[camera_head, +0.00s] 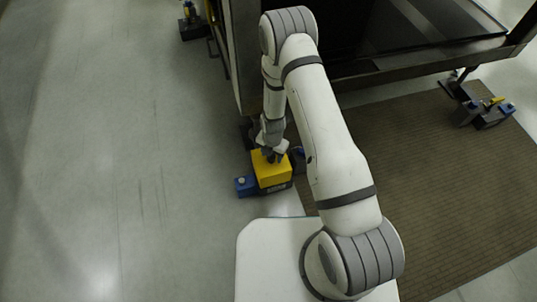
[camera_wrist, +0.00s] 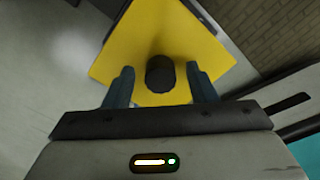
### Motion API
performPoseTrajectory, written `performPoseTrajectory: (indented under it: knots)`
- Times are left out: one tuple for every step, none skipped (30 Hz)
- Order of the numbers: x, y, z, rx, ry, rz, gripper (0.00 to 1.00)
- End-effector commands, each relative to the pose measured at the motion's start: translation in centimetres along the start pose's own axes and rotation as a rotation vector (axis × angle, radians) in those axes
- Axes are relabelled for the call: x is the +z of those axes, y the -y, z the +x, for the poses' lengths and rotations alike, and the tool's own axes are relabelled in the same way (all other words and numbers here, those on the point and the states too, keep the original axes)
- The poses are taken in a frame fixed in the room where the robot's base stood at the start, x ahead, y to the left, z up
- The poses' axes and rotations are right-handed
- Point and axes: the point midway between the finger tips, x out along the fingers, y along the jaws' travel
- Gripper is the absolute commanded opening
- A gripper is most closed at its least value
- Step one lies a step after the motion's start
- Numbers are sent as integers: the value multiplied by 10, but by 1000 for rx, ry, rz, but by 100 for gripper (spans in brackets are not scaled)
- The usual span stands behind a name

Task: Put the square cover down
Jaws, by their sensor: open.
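The square cover (camera_head: 271,172) is yellow and sits low near the floor, beside a small blue part, in the head view. In the wrist view the yellow cover (camera_wrist: 140,48) fills the upper middle, with a dark round knob (camera_wrist: 160,74) on top. My gripper (camera_head: 274,156) is right above the cover in the head view. In the wrist view my gripper (camera_wrist: 160,84) has its two fingers apart, one on each side of the knob, with gaps showing. What lies under the cover is hidden.
A blue block (camera_head: 245,186) is left of the cover. A large dark machine frame (camera_head: 400,70) stands behind and right. A brown mat (camera_head: 440,170) covers the right floor. Another foot unit (camera_head: 483,106) is at far right. The grey floor (camera_head: 110,150) on the left is clear.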

Motion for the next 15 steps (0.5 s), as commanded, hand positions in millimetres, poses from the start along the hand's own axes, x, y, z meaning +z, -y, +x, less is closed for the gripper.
performPoseTrajectory:
  knots:
    - [0,0,0,0,0,0,51]
    - [0,0,0,0,0,0,51]
    - [0,0,-1,0,0,0,51]
    - [0,0,-3,0,0,1,51]
    - [0,0,-5,0,0,1,51]
    - [0,0,-8,0,0,1,51]
    - [1,0,-13,1,1,1,51]
    - [1,0,-18,2,1,1,51]
    - [1,-1,-26,2,2,1,51]
    - [1,0,-32,2,2,1,51]
    - [1,0,-39,2,2,1,51]
    - [1,0,-49,3,2,1,51]
    - [1,0,-56,3,2,1,51]
    - [1,0,-63,3,2,1,51]
    - [1,0,-72,3,2,1,51]
